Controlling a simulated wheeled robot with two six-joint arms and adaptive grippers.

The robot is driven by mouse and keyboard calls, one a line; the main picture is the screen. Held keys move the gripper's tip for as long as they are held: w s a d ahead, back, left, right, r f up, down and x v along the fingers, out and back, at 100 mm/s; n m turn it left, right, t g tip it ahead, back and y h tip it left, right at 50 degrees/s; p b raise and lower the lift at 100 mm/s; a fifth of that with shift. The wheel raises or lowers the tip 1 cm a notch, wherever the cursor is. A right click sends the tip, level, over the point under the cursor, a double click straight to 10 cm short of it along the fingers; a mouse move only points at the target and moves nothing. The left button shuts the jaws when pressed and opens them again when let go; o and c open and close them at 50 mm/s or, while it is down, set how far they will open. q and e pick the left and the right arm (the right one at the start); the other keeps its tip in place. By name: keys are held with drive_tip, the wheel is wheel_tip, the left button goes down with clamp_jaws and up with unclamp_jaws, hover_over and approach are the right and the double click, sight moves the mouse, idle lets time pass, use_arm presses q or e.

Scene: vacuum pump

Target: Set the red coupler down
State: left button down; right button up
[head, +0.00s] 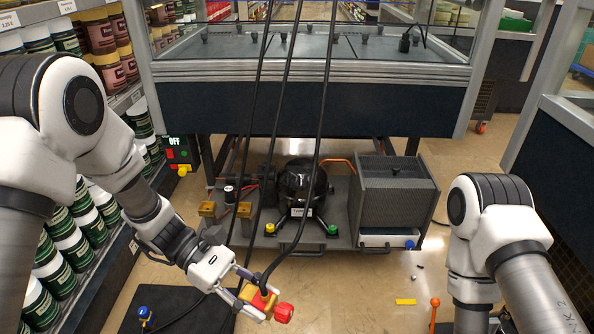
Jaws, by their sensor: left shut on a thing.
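My left gripper (248,293) is shut on the red coupler (284,312), a small red-and-yellow fitting with a black hose running up from it. The coupler is in the lower middle of the head view, in front of the pump unit. The fingers hide part of its yellow body. I cannot tell whether it touches anything below. My right arm comes in at the lower right, and its gripper is outside the picture.
A dark mat (190,307) lies on the floor at the lower left, with a blue-topped fitting (145,313). The black compressor (301,182) and grey box (392,200) stand on a low platform under the freezer (310,105). Black hoses hang down in front. Shelves line the left side.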

use_arm(q)
drive_tip(key=w+r+n+t+h, duration=0.1)
drive_tip(key=w+r+n+t, duration=0.3)
drive_tip(key=w+n+t, duration=0.25)
drive_tip(key=w+a+n+t+y+p, duration=0.2)
drive_tip(key=w+a+n+t+y, duration=0.75)
drive_tip(key=a+n+t, duration=0.3)
drive_tip(key=s+r+m+g+h+p, duration=0.2)
drive_tip(key=s+r+p, duration=0.3)
drive_tip(key=r+p, duration=0.8)
drive_tip(key=s+r+m+g+h+p, duration=0.3)
drive_tip(key=r+p, duration=1)
drive_tip(key=p, duration=1)
drive_tip(key=shift+s+r+m+h, duration=0.2)
drive_tip(key=shift+s+m+h, duration=0.8)
drive_tip(key=shift+h, duration=0.05)
drive_tip(key=shift+a+g, duration=0.1)
drive_tip(key=shift+g, duration=0.3)
